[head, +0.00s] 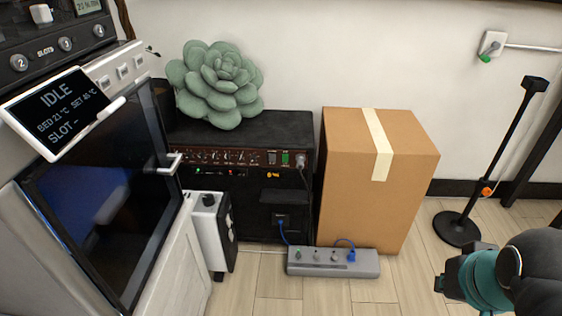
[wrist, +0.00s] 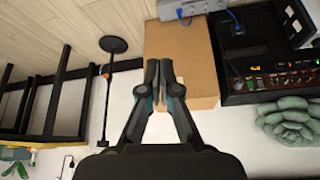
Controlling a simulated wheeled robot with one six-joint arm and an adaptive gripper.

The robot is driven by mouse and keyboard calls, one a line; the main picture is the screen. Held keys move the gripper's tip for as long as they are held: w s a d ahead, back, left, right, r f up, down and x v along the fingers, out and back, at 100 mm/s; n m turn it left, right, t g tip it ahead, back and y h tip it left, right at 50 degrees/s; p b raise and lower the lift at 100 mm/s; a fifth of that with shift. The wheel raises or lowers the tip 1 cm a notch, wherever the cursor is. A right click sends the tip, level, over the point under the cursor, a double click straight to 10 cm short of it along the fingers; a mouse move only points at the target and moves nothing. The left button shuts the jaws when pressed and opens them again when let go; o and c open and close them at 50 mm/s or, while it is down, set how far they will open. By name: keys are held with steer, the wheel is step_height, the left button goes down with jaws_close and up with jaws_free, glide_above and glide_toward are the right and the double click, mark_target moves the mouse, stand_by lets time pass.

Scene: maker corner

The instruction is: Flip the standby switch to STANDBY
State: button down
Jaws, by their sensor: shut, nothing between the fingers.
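A black amplifier (head: 218,205) stands on the floor against the wall, with a control strip (head: 230,158) of knobs, small lights and switches along its upper front. A small green switch-like part (head: 285,158) shows near the strip's right end; its lettering and position are too small to read, so I cannot tell which one is the standby switch. The amplifier (wrist: 258,50) shows turned over at the right of the wrist view. My gripper (wrist: 160,68) is shut and empty, its fingers seen against the cardboard box and left of the amplifier there. In the head view only part of my arm shows, lower right.
A taped cardboard box (head: 370,190) stands right of the amplifier. A green succulent-shaped cushion (head: 215,85) lies on top. A grey power strip (head: 333,264) with blue leads lies in front. A black stand (head: 457,229) is at right; a glass-fronted cabinet (head: 105,190) is at left.

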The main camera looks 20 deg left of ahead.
mark_target(271, 156)
steer(key=w+a+f+n+t+y+b, duration=0.25)
steer(key=w+a+n, duration=0.35)
steer(key=w+a, duration=0.6)
steer(key=w+a+f+n+t+y+b, duration=0.2)
steer(key=w+a+n+t, duration=0.3)
steer(key=w+a, duration=0.7)
steer(key=w+a+f+n+t+b, duration=0.3)
steer(key=a+f+n, duration=0.6)
steer(key=a, duration=0.7)
step_height(271, 156, down, 4)
steer(key=t, duration=0.2)
steer(key=shift+n+t+b, duration=0.35)
steer(key=shift+n+b, duration=0.05)
steer(key=shift+w+r, duration=0.1)
steer(key=shift+w, duration=0.05)
steer(key=x, duration=1.4)
steer(key=shift+b, duration=0.35)
steer(key=shift+a, duration=0.1)
